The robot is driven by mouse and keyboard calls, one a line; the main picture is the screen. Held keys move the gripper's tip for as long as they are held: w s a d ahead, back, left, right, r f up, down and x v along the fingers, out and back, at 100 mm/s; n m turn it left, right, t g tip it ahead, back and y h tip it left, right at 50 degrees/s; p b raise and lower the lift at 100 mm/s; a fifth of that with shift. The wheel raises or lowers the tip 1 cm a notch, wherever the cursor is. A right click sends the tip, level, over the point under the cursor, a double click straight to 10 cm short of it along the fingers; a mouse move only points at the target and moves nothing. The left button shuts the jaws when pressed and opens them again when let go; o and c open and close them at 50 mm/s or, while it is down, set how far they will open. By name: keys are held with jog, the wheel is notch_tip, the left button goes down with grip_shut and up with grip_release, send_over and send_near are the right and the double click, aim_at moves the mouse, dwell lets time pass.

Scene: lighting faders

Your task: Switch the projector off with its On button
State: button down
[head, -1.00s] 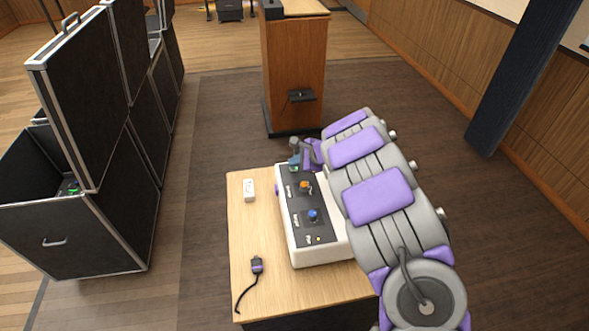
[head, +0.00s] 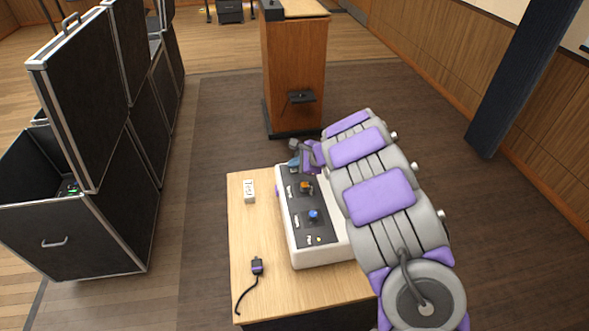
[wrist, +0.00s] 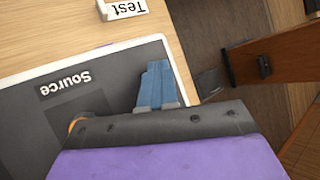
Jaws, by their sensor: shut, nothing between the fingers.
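The control box (head: 305,254) is white with a dark top face, standing on a wooden table. Its face carries an orange knob (head: 306,187), a blue knob (head: 313,215) and a small pale spot (head: 319,240) near the close end. A "Source" label (wrist: 66,84) shows upside down in the wrist view. My gripper (head: 294,163) is at the far end of the box; its blue fingers (wrist: 157,82) are shut and empty over the dark face near its edge. I cannot make out an On button; the fingers and wrist cover part of that end.
A white block marked "Test" (head: 249,191) and a small dark device with a cable (head: 257,266) lie on the table (head: 275,295), left of the box. A wooden lectern (head: 296,60) stands beyond. Black cases (head: 75,230) stand at left. Open floor lies between.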

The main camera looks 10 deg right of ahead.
aim_at(296, 171)
jog(key=shift+a+r, duration=0.1)
jog(key=shift+r+p, duration=0.55)
jog(key=shift+r, duration=0.1)
jog(key=shift+r+p, duration=1.85)
jog(key=shift+r, duration=0.7)
jog(key=shift+d, duration=0.2)
